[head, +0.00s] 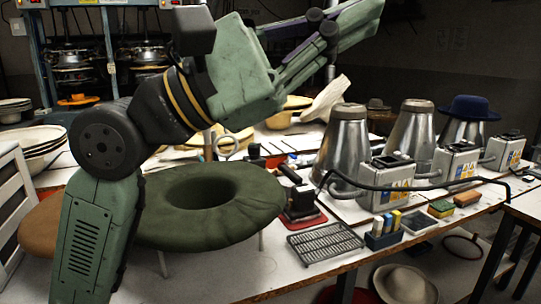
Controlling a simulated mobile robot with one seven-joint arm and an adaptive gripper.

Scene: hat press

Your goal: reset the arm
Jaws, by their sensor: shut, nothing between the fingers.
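My gripper (362,20) is in the upper middle of the head view, at the end of my green and black arm. It is raised above the table, and its fingers point up and to the right. The fingers are shut with nothing between them. The arm rises from the lower left, bends at a dark joint and reaches across the view. It hides part of a dark green felt hat and part of the press behind it.
The dark green hat (235,207) sits beside my arm at the table's near edge. Metal steamers (343,150) stand right of centre, one under a blue hat (468,106). A metal rack (325,243) lies at the front. A white chair (12,210) is at the left.

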